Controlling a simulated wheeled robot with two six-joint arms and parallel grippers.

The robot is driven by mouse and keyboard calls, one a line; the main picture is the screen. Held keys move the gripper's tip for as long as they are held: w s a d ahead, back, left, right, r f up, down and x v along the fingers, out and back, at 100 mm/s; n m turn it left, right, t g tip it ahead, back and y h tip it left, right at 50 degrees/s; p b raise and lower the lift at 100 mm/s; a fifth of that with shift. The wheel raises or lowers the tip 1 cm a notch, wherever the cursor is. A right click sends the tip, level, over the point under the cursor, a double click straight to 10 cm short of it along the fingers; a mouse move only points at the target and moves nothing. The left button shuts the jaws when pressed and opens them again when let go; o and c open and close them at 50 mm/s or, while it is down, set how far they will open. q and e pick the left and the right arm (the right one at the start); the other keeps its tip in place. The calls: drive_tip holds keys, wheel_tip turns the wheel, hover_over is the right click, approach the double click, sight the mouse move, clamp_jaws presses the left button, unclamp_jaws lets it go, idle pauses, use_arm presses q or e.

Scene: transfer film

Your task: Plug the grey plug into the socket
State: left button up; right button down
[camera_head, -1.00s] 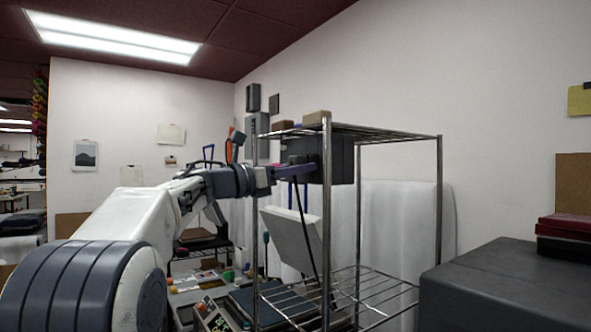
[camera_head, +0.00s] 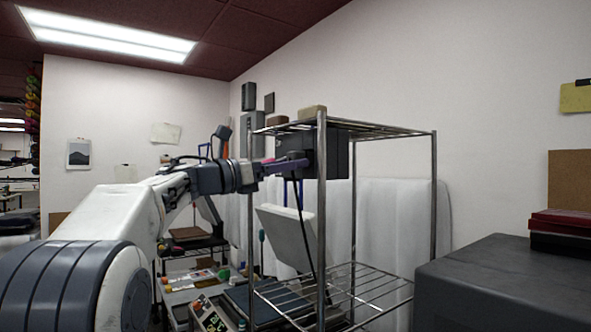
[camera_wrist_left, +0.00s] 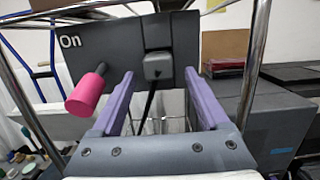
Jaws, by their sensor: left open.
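In the left wrist view the grey plug (camera_wrist_left: 158,66) sits against the front of a dark box (camera_wrist_left: 107,45), with a black cable hanging from it. The socket is hidden behind the plug; how deep the plug sits cannot be told. My left gripper (camera_wrist_left: 156,80) is open, its purple fingers on either side of the plug and apart from it. In the head view the left gripper (camera_head: 287,165) reaches from the left towards the dark box (camera_head: 338,155) under the rack's top shelf. My right gripper is in neither view.
A pink-tipped lever (camera_wrist_left: 86,92) sticks out beside the left finger, under the word "On". Chrome rack posts (camera_head: 321,220) stand close to the arm. The cable (camera_head: 306,225) hangs past a white panel (camera_head: 288,235). A dark cabinet (camera_head: 480,290) stands at right.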

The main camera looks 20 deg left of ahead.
use_arm(q)
drive_tip(key=b+v, duration=0.2)
drive_tip(key=v, duration=0.6)
drive_tip(key=shift+b, duration=0.4)
drive_tip(key=c, duration=0.7)
drive_tip(key=shift+w+r+n+p, duration=0.1)
drive_tip(key=shift+r+n+p, duration=0.15)
drive_tip(key=shift+n+p, duration=0.3)
clamp_jaws()
drive_tip(key=shift+w+d+r+n+g+y+p, duration=0.35)
drive_tip(key=shift+w+d+n+p, duration=0.3)
drive_tip(key=shift+n+p, duration=1.9)
drive_tip(key=shift+w+d+r+n+g+y+p, duration=0.1)
drive_tip(key=shift+w+d+r+n+p, duration=0.95)
drive_tip(key=shift+n, duration=2.5)
drive_tip(key=shift+w+a+f+n+g+y+p, duration=0.15)
drive_tip(key=shift+w+f+n+g+p, duration=0.15)
drive_tip(key=shift+n+p, duration=2.45)
